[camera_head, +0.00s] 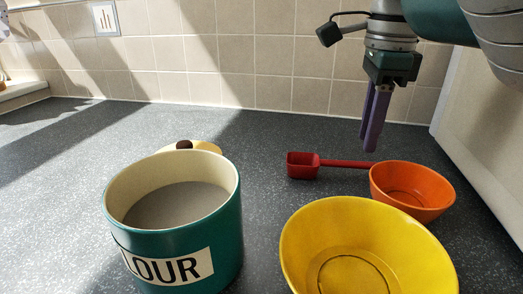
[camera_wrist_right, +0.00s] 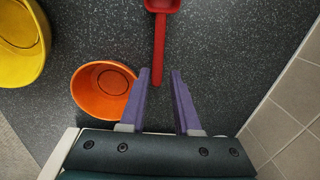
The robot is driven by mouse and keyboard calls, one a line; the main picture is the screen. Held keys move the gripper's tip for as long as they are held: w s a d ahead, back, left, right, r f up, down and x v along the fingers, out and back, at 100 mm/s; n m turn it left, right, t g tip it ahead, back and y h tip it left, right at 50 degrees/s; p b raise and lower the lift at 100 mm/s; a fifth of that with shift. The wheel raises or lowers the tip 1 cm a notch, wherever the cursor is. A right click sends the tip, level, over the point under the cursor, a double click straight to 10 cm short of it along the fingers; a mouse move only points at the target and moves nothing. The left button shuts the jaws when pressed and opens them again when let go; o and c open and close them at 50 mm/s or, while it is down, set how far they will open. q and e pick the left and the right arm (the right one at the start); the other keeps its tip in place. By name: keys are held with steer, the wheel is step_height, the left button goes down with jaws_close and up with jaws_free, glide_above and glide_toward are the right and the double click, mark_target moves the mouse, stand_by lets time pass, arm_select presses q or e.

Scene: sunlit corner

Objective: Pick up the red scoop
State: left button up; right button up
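The red scoop (camera_head: 303,165) lies on the dark counter behind the bowls, its handle pointing right toward the back of the orange bowl. It also shows in the right wrist view (camera_wrist_right: 160,30), its handle end pointing toward the gap between my fingers and its head cut by the top edge. My right gripper (camera_head: 372,148) hangs above the counter near the handle end, fingers pointing down. My left gripper is in neither view.
An orange bowl (camera_head: 385,171) sits just in front of the scoop's handle. A yellow bowl (camera_head: 300,240) stands in front of that. A teal flour canister (camera_head: 232,215) stands left, partly hiding a pale object (camera_head: 207,146). Tiled wall (camera_head: 240,75) behind; pale panel (camera_head: 480,130) at right.

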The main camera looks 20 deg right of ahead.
mark_target(362, 163)
step_height(362, 163, down, 5)
steer(key=shift+f+b, duration=0.2)
steer(key=shift+b, duration=0.15)
steer(key=shift+c, duration=0.4)
jaws_close()
